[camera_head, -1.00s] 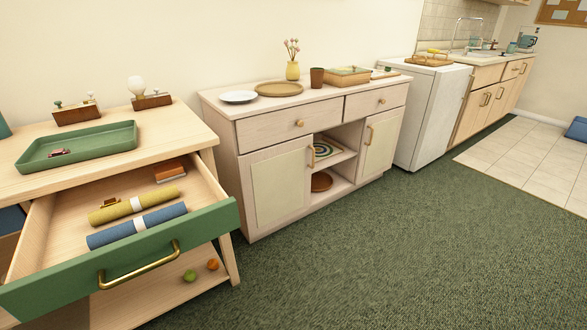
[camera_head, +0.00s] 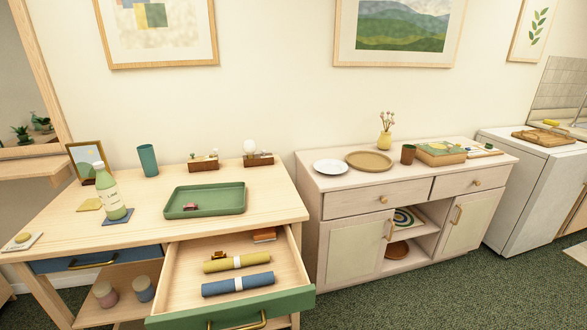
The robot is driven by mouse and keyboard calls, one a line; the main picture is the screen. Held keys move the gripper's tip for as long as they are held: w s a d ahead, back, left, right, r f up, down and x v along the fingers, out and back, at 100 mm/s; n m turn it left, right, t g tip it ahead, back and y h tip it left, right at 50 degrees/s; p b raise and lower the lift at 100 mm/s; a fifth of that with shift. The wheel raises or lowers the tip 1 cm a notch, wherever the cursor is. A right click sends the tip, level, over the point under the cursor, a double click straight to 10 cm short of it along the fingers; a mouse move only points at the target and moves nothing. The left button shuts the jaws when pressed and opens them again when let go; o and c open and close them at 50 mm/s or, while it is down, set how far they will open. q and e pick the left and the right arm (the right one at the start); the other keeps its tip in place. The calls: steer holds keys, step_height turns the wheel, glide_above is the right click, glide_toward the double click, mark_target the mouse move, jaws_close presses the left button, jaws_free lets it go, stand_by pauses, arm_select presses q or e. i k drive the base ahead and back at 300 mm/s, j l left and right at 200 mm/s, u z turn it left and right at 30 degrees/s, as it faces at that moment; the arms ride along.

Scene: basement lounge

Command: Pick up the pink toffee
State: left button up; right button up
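A small pink item (camera_head: 191,207), which looks like the pink toffee, lies in the green tray (camera_head: 232,197) on the wooden desk, near the tray's left front corner. It is too small to make out in detail. Neither of my grippers shows in the head view.
An open drawer with a green front (camera_head: 280,309) juts out below the tray, holding a yellow roll (camera_head: 221,266) and a blue roll (camera_head: 221,288). A bottle (camera_head: 110,195) and a teal cup (camera_head: 148,160) stand on the desk (camera_head: 150,220). A sideboard (camera_head: 350,206) stands to the right. Green carpet (camera_head: 440,290) is clear.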

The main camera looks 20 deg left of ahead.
mark_target(190, 207)
steer(key=u, duration=1.45)
steer(key=i+j+z, duration=0.3)
steer(key=j, duration=0.35)
steer(key=i+j+z, duration=0.3)
steer(key=j, duration=0.45)
steer(key=i+j+z, duration=0.15)
steer(key=j, duration=0.25)
steer(key=i, duration=0.05)
